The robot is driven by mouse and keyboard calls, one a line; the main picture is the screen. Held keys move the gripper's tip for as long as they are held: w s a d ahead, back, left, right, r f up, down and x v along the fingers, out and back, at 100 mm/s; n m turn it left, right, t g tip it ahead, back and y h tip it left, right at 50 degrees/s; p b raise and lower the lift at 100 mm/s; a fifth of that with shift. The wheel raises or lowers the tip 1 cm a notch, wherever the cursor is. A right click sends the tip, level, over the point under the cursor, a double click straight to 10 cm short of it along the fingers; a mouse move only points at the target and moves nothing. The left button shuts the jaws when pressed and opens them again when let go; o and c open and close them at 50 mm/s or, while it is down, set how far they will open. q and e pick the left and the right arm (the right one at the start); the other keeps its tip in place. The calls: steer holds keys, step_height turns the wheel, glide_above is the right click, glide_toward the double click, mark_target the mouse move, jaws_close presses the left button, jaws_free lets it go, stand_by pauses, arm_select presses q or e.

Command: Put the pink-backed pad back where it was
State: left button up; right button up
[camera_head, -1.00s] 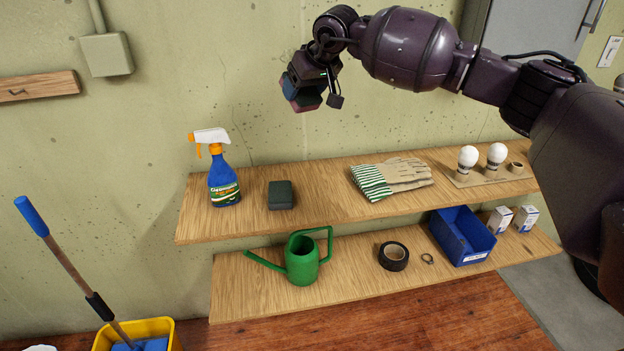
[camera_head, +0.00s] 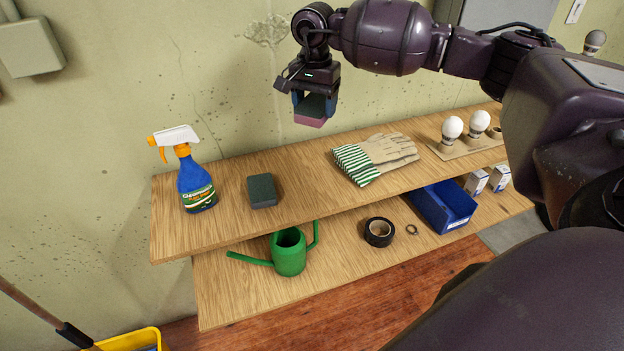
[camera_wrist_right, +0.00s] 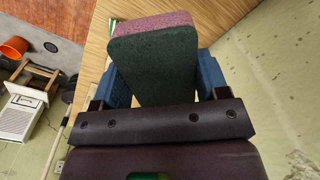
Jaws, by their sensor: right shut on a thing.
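The pink-backed pad (camera_head: 310,119) is held in my right gripper (camera_head: 316,101), above the upper wooden shelf (camera_head: 309,173) and near the wall. Its pink side faces down in the head view. The right wrist view shows its dark green face and pink back (camera_wrist_right: 152,60) between the two blue fingers. A similar dark green pad (camera_head: 262,190) lies on the upper shelf, between the spray bottle (camera_head: 194,178) and the striped gloves (camera_head: 375,157); no pink shows on it. My left gripper is not in view.
Light bulbs on a board (camera_head: 465,150) stand at the upper shelf's right. The lower shelf (camera_head: 340,258) holds a green watering can (camera_head: 289,253), black tape (camera_head: 379,232), a small ring (camera_head: 412,229) and a blue bin (camera_head: 443,207). Bare shelf lies between dark pad and gloves.

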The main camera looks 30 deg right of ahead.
mark_target(313, 182)
steer(key=f, duration=2)
steer(key=shift+w+a+f, duration=0.15)
steer(key=shift+w, duration=0.1)
steer(key=o, duration=0.8)
